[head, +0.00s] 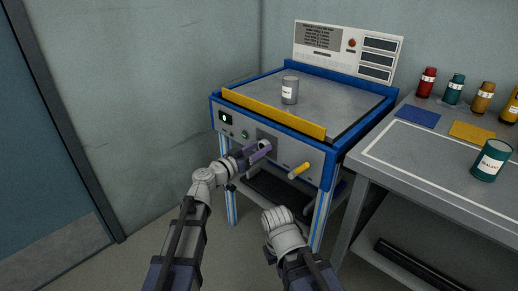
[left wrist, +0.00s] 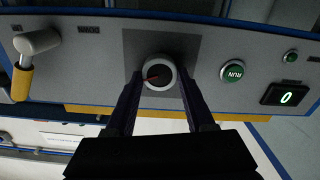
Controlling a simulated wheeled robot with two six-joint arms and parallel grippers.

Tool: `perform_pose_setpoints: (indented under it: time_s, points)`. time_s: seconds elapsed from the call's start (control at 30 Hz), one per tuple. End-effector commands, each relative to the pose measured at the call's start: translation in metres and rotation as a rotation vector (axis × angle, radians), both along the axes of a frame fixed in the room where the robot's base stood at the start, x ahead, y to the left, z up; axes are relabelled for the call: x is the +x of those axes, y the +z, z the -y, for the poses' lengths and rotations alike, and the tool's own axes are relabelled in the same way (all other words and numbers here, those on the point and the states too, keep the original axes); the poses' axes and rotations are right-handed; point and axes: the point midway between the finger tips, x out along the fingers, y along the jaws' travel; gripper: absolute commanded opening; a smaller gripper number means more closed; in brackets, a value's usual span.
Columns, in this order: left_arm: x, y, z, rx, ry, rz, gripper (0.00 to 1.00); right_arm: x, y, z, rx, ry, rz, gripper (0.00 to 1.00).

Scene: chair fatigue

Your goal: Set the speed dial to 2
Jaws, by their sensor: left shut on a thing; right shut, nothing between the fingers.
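The speed dial (left wrist: 158,72) is a round knob with a pale rim, a dark face and a red pointer, set on a dark square plate. In the left wrist view its pointer aims left and slightly down; I can read no numbers around it. My left gripper (left wrist: 159,84) has its two dark fingers on either side of the dial, shut on it. In the head view the left gripper (head: 259,150) reaches the machine's front panel. My right gripper (head: 277,214) is shut and empty, low in front of the machine, apart from it.
The panel also carries a green RUN button (left wrist: 233,71), a display reading 0 (left wrist: 285,94) and a yellow-handled lever (head: 299,171). A grey can (head: 290,90) stands on the machine top behind a yellow bar (head: 272,113). A workbench (head: 400,149) with several cans stands right.

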Motion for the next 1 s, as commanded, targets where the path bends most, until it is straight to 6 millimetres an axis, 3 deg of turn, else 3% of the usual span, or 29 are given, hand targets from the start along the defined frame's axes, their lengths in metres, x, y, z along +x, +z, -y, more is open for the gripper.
perform_pose_setpoints:
  time_s: [0.6, 1.0]
  points:
    - [0.0012, -0.0011, -0.0016, -0.382, 0.000, -0.350, 0.00, 0.0000, -0.0010, 0.0000, 0.000, 0.000, 0.000, 0.00]
    - [0.0017, -0.0017, -0.0022, -0.533, 0.000, -0.490, 0.00, 0.0000, -0.0016, 0.0000, 0.000, 0.000, 0.000, 0.00]
